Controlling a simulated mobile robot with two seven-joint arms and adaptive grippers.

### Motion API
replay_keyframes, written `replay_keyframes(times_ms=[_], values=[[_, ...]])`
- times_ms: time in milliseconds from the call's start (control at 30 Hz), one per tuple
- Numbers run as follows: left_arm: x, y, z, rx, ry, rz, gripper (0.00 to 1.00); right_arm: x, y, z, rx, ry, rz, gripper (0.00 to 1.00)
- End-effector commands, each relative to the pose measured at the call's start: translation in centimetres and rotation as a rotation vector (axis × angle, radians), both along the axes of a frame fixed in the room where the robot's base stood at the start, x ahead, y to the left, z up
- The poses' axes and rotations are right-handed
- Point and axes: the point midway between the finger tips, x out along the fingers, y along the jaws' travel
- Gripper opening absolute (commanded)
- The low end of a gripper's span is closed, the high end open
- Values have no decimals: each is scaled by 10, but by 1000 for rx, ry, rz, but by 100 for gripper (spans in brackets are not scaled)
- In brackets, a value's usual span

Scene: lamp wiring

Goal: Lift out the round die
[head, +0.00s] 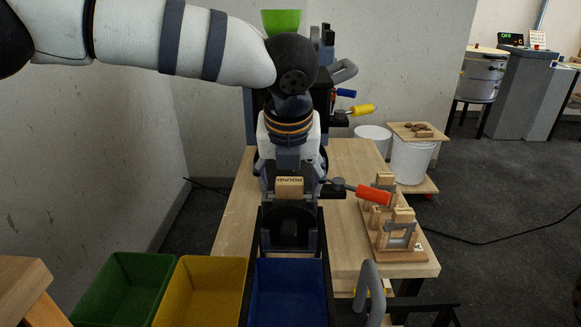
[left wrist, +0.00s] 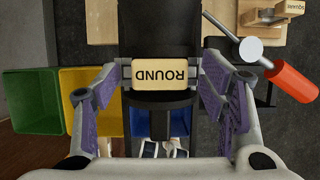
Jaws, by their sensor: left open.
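The round die is a light wooden block marked ROUND (head: 289,187), set in the top of a dark press body. It also shows in the left wrist view (left wrist: 160,74), where its label reads upside down. My left gripper (left wrist: 160,70) is open above the press, pointing down, with a fingertip on either side of the die. Small gaps seem to remain at the die's ends, but I cannot tell whether the fingers touch it. The wrist hides part of the press behind it in the head view. My right gripper is not in view.
A red-handled lever (head: 373,195) sticks out right of the die. A wooden rack (head: 400,255) with blocks stands on the table's right. A green bin (head: 124,287), a yellow bin (head: 201,290) and a blue bin (head: 289,290) line the front. More levers stand behind.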

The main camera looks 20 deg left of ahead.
Motion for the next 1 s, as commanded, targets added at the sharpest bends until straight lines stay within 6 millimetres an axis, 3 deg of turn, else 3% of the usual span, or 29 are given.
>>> replay_keyframes(times_ms=[200, 467, 500, 533, 667, 1000], values=[[0, 0, 1, 0, -2, 0, 65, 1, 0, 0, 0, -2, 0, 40], [0, 0, 1, 0, -1, 0, 6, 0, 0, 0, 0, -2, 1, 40], [0, 0, 1, 0, -1, 0, 6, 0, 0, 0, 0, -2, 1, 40], [0, 0, 1, 0, -1, 0, 34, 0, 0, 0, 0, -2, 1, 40], [0, 0, 1, 0, -1, 0, 8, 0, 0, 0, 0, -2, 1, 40], [0, 0, 7, 0, -3, 0, 8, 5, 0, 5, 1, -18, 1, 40]])
